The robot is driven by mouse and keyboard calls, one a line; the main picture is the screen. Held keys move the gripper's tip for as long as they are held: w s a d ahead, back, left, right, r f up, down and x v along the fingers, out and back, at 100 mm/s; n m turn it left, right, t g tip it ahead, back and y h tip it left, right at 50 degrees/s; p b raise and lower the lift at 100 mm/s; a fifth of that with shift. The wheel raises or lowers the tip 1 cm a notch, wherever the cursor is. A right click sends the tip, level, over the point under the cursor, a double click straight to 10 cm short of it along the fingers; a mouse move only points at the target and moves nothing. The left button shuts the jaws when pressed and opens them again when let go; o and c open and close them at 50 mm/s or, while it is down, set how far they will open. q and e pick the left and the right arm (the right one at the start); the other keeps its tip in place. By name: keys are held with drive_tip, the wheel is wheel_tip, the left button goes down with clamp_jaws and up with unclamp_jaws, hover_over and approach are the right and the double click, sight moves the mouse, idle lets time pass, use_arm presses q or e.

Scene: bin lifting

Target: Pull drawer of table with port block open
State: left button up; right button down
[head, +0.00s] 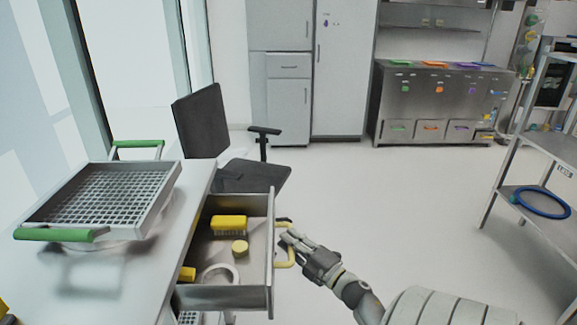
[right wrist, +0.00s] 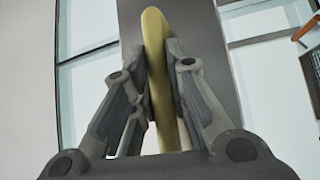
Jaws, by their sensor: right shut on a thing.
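The table (head: 130,285) stands at the left in the head view. Its drawer (head: 240,297) is pulled out to the right and its inside shows. A yellow handle (head: 290,258) is on the drawer's front. My right gripper (head: 286,240) is at the handle, and in the right wrist view its fingers (right wrist: 166,85) are shut on the yellow handle bar (right wrist: 157,60), one on each side. In the drawer lie a yellow brush-like block (head: 229,222), a round yellow piece (head: 240,248), a smaller yellow piece (head: 187,273) and a white ring (head: 222,270). I cannot make out a port block. My left gripper is not in view.
A metal mesh basket (head: 105,195) with green handles stands on the table. An office chair (head: 205,125) is behind the drawer. A metal rack (head: 510,190) stands at the right, and steel cabinets (head: 440,105) at the back. The floor between is clear.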

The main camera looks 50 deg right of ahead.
drive_tip(key=shift+f, duration=0.1)
drive_tip(key=c, duration=1.4)
unclamp_jaws()
drive_tip(key=s, duration=0.4)
drive_tip(key=s+f, duration=0.1)
drive_tip(key=s, duration=0.3)
drive_tip(key=s+a, duration=0.1)
drive_tip(key=s, duration=0.3)
drive_tip(key=shift+f, duration=0.25)
drive_tip(key=shift+w, duration=0.1)
